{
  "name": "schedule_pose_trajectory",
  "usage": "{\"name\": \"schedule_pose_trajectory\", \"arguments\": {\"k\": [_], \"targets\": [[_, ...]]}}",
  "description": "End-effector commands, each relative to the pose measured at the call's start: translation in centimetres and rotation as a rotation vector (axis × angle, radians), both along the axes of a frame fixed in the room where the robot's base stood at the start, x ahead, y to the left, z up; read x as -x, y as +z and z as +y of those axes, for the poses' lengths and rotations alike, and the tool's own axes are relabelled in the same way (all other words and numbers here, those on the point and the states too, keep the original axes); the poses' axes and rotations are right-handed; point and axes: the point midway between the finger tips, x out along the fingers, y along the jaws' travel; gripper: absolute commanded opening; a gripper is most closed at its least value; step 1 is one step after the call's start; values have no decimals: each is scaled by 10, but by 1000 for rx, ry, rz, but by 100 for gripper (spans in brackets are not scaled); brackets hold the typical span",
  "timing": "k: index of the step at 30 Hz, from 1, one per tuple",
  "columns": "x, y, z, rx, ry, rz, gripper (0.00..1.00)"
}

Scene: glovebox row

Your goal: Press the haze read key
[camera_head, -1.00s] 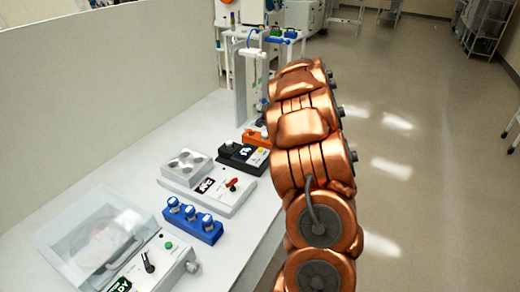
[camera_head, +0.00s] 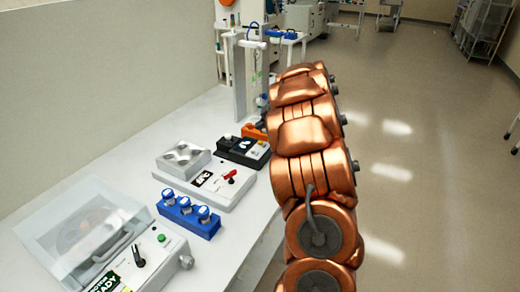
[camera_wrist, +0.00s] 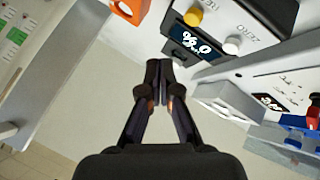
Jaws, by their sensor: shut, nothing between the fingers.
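A black instrument (camera_head: 243,151) stands on the bench, left of my arm in the head view. The wrist view shows the same black instrument (camera_wrist: 270,22) close up, with a lit percent display (camera_wrist: 196,40), a yellow key (camera_wrist: 193,15) and a white key (camera_wrist: 232,44) marked ZERO. The label by the yellow key is too blurred to read surely. My gripper (camera_wrist: 158,75) is shut and empty. Its tips appear just below the display end of the instrument in the wrist view, with no clear contact. The head view hides my gripper behind my arm.
An orange object (camera_wrist: 130,8) lies beside the instrument. A white device with a red lever (camera_head: 230,177), a blue rack of vials (camera_head: 190,216) and a clear-lidded device (camera_head: 160,258) stand nearer along the bench.

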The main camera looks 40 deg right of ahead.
Motion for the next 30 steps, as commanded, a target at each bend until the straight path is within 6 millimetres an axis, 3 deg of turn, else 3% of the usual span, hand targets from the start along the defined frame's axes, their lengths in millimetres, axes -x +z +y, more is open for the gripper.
{"name": "schedule_pose_trajectory", "arguments": {"k": [1, 12, 30], "targets": [[0, -10, 0, 1, 0, -1, 0], [0, -37, 0, -1, -2, 1, 0], [0, -38, 0, 0, -2, 0, 0]]}}
